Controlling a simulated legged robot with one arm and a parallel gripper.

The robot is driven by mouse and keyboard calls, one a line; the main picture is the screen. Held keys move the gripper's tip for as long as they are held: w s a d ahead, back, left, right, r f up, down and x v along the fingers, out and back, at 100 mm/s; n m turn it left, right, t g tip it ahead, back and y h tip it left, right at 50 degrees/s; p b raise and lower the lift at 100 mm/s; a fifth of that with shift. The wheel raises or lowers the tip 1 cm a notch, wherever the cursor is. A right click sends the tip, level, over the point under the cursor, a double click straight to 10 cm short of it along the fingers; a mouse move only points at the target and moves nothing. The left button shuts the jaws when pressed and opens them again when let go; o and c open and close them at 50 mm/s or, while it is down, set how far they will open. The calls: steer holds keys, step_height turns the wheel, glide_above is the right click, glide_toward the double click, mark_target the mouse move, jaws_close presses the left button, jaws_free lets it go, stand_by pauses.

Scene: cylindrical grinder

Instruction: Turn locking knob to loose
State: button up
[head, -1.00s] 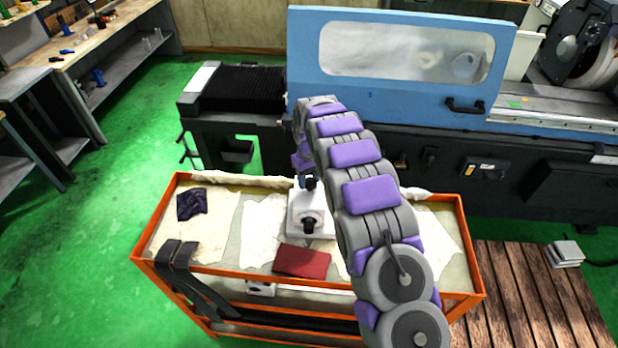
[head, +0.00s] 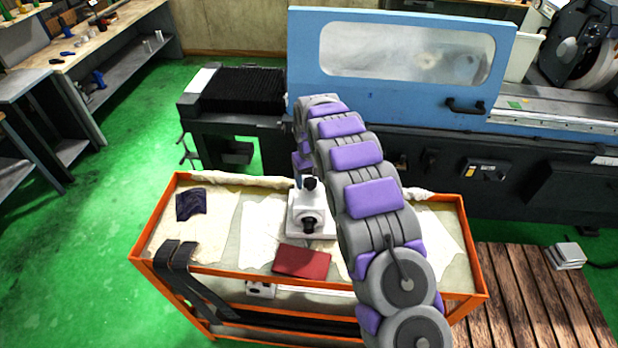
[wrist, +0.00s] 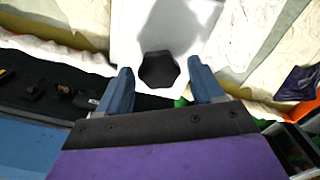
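A white block-shaped device (head: 298,219) stands on the cloth-covered top of the orange cart. It has a black knob (head: 310,184) on its far upper side and another black knob (head: 309,226) on its near face. In the wrist view, a black, roughly hexagonal knob (wrist: 159,70) sits at the edge of the white device (wrist: 150,20). My gripper (wrist: 158,82) is open, with one blue finger on each side of that knob and a visible gap on both sides. In the head view my arm hides most of the gripper.
The orange cart (head: 215,271) also carries a red cloth or pad (head: 301,262), a dark purple rag (head: 191,202) and black straps (head: 180,265). The blue-doored grinder (head: 400,90) stands behind it. Green floor is free at the left.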

mark_target(310, 179)
steer(key=shift+o, duration=0.4)
steer(key=shift+w, duration=0.15)
step_height(310, 179, up, 17)
steer(key=b, duration=0.1)
stand_by(0.4)
stand_by(0.4)
